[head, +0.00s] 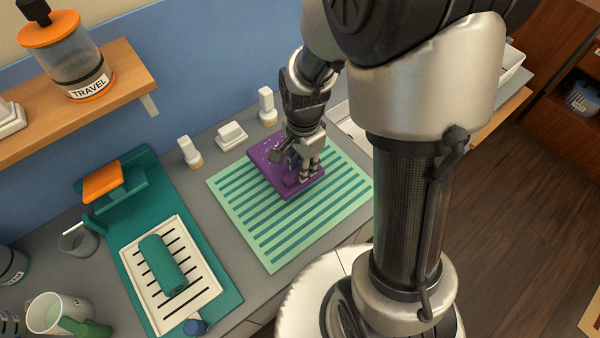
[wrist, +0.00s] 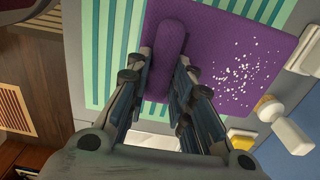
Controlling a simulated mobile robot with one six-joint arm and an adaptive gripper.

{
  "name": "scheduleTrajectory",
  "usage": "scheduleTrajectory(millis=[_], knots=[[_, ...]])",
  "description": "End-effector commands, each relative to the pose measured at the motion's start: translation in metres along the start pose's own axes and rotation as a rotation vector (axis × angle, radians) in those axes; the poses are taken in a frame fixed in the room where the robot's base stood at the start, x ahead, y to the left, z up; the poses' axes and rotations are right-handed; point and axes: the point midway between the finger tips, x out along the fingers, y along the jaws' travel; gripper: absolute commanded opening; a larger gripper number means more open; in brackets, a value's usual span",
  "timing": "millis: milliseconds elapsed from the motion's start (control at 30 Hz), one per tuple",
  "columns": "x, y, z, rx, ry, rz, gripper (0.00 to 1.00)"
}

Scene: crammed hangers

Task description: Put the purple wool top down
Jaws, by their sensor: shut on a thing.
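The purple wool top (wrist: 169,32) is a rounded, elongated purple roll between my fingers in the wrist view. My gripper (wrist: 163,62) is shut on its sides. Under or behind it is a flat purple square pad (wrist: 225,45) with white specks at one side. In the head view my gripper (head: 304,172) points down over the pad (head: 262,160), and part of the wool top (head: 291,179) shows by the fingers. I cannot tell whether the wool top touches the pad. The pad lies on a green striped mat (head: 275,245).
A cream slotted tray (head: 206,298) with a teal roll (head: 163,265) is left of the mat on a teal board (head: 232,298). Several small white blocks (head: 231,133) stand along the wall. A mug (head: 50,313) is at lower left. The mat's front part is bare.

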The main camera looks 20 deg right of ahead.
Motion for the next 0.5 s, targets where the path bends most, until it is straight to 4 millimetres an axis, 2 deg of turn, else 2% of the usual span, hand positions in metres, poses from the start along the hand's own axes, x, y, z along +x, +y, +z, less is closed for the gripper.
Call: scheduleTrajectory(millis=[33, 267, 500], knots=[[0.010, 0.000, 0.000, 0.000, -0.001, 0.001, 0.00], [0.025, 0.000, 0.000, 0.000, 0.000, 0.000, 0.00], [0.060, 0.001, 0.000, 0.000, -0.001, 0.002, 0.00]])
